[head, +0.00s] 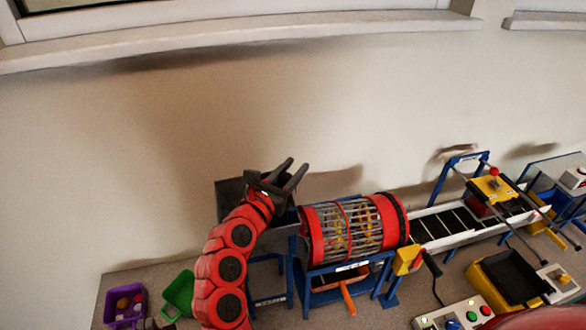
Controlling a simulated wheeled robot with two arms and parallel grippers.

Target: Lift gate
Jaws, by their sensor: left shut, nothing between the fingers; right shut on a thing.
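My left arm comes up from the lower left, and its dark gripper (284,174) is over the dark hopper (229,194) at the left end of the sorting machine. The gripper is shut with nothing in it. The hopper is partly hidden behind my arm and gripper. I cannot make out a gate there; it may be hidden by the gripper. The red-ended wire drum (352,229), with yellow pieces inside, lies on a blue stand just right of the gripper. My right gripper is out of view; a red link of mine shows at the bottom right corner.
A purple tray (110,312) with small pieces and a green bin (178,286) are at lower left. A conveyor (440,228) runs right from the drum, under a blue frame (447,181). A yellow-and-black bin (483,281) and button panel (452,317) are in front. A wall rises behind.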

